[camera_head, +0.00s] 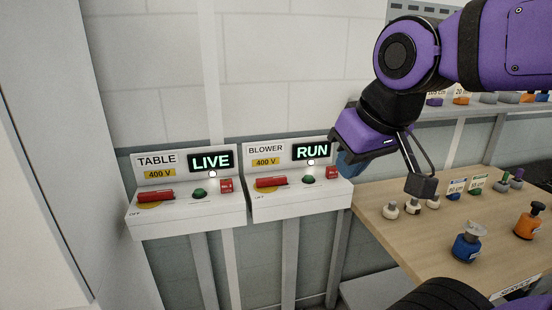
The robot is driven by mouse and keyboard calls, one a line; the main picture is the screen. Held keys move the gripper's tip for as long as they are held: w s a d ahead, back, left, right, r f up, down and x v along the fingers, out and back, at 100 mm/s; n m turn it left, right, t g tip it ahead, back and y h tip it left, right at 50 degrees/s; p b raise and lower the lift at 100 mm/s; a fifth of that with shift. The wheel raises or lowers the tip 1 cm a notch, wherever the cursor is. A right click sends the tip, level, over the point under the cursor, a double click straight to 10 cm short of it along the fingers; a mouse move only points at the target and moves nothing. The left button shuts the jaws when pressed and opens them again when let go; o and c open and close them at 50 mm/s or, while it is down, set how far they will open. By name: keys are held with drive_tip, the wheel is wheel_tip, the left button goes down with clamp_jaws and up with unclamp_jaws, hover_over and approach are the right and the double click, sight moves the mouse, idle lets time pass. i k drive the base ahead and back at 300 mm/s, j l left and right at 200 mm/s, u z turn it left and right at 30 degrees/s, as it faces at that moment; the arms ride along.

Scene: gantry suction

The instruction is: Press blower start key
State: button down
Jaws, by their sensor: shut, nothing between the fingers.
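The blower box (300,206) is a white slanted panel labelled BLOWER, 400 V. Its display (312,152) reads RUN in green, with a small white light lit below it. A round green key (308,180) sits on its face, between a red handle (270,182) on a yellow disc and a small red tag (332,173). My gripper (421,187) is shut and empty, right of the blower box and over the left part of the wooden table. It is apart from the green key.
A similar white box labelled TABLE (188,219) stands to the left, its display reading LIVE. The wooden table (400,240) at right holds several small suction cups, including a blue one (466,246) and an orange one (528,226). A grey cabinet (40,150) stands far left.

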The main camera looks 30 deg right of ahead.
sight(308, 178)
drive_tip(key=i+j, duration=0.2)
drive_tip(key=i, duration=0.2)
drive_tip(key=i+j, duration=0.15)
drive_tip(key=i, duration=0.25)
